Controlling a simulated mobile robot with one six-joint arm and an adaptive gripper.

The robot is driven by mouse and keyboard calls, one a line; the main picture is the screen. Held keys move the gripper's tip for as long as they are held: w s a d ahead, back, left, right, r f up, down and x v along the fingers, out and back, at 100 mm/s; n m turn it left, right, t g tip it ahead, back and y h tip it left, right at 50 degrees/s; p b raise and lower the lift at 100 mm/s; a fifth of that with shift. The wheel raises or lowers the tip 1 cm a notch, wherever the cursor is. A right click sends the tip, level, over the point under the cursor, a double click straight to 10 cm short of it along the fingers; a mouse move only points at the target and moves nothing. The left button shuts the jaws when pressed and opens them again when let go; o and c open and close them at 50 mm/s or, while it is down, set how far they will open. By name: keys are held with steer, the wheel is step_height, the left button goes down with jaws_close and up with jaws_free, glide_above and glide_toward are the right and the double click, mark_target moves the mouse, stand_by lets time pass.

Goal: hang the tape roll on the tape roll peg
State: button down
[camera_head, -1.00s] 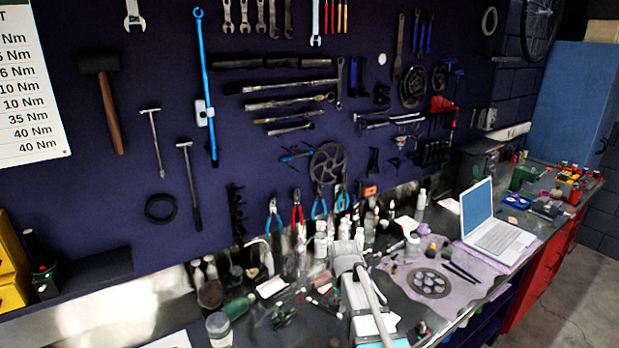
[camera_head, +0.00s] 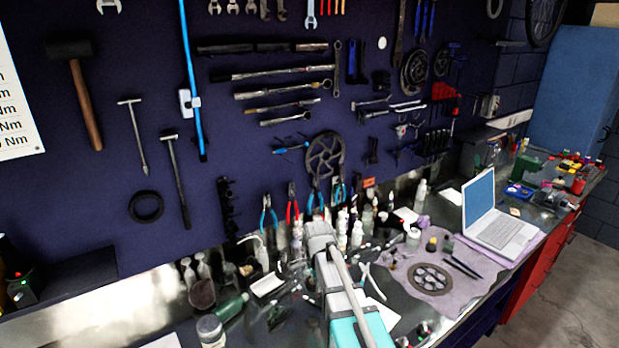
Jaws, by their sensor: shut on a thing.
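My arm (camera_head: 341,290), grey with a teal section, reaches up from the bottom middle over the bench. My gripper and its fingertips cannot be made out; no tape roll shows in a hold. A small plain white disc (camera_head: 382,43) is on the dark pegboard at upper right of centre; I cannot tell whether it is a peg end or something else. A black ring (camera_head: 146,207) hangs on the board at left; I cannot tell whether it is tape. No tape roll or tape roll peg can be identified for certain.
The dark wall board holds a mallet (camera_head: 75,90), wrenches, pliers and a chainring (camera_head: 325,158). Bottles crowd the bench along the wall. A laptop (camera_head: 492,215) stands at right, beside a cloth (camera_head: 455,292) bearing a round cassette-like part (camera_head: 430,279). A blue cabinet (camera_head: 568,95) is beyond.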

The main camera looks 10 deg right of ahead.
steer(key=shift+a, duration=0.15)
steer(key=w+r+t+y+p, duration=0.1)
steer(key=w+r+t+p, duration=0.3)
steer(key=r, duration=0.5)
steer(key=w+d+r+n+t+y+p, duration=0.1)
steer(key=w+r+t+p, duration=0.3)
steer(key=r, duration=0.5)
steer(key=w+d+r+t+y+p, duration=0.1)
steer(key=w+r+t+y+p, duration=0.2)
steer(key=w+r+p, duration=0.4)
steer(key=shift+w+r+n+t+p, duration=0.4)
steer(key=shift+w+r+t, duration=0.2)
steer(key=shift+w+r, duration=0.45)
steer(key=shift+w+a+f, duration=0.1)
steer(key=shift+w+f, duration=0.1)
steer(key=shift+w, duration=0.2)
steer(key=w+a+b, duration=0.1)
steer(key=w+a, duration=0.1)
steer(key=w, duration=0.4)
steer(key=shift+w+a+f, duration=0.25)
steer(key=shift+a+f, duration=0.05)
steer(key=shift+f, duration=0.05)
steer(key=shift+w, duration=0.15)
